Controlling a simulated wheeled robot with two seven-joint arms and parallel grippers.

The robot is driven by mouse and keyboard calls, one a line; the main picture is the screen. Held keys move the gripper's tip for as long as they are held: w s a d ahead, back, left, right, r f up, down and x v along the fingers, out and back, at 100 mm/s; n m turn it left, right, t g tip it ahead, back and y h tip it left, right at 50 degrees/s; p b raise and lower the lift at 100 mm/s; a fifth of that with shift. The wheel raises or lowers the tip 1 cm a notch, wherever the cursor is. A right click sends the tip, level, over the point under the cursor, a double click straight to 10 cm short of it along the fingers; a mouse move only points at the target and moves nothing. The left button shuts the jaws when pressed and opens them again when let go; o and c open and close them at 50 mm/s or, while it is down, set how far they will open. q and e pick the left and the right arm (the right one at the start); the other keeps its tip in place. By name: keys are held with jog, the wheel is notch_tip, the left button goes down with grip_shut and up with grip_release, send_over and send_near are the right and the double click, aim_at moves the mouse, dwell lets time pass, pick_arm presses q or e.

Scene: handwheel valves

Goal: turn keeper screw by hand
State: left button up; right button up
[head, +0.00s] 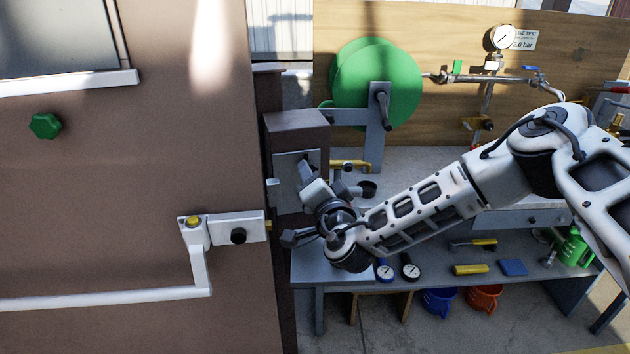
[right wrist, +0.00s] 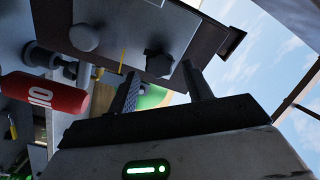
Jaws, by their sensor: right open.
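The keeper plate (head: 290,185) is a grey plate on a brown box (head: 297,130) beside the door's edge. A dark lobed screw knob (right wrist: 158,62) stands on the plate in the right wrist view, with a smoother grey round knob (right wrist: 84,38) to its left. My right gripper (right wrist: 160,78) is open, one finger to either side of the dark knob. I cannot tell whether the fingers touch it. In the head view my right gripper (head: 309,172) reaches up to the plate and partly hides it. My left gripper is out of view.
The brown door (head: 120,220) at left carries a push bar (head: 100,300) and a latch (head: 238,228). A green disc (head: 375,82) stands behind the box. A workbench shelf (head: 440,272) holds gauges and tools. A red cylinder (right wrist: 40,92) hangs left of the fingers.

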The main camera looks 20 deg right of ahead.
dwell(0.3)
jog(key=shift+w, duration=1)
jog(key=c, duration=0.7)
jog(key=m, duration=1.3)
jog(key=shift+d+f+b, duration=0.1)
jog(key=shift+f+b, duration=0.05)
jog(key=shift+b, duration=0.15)
jog(key=o, duration=0.7)
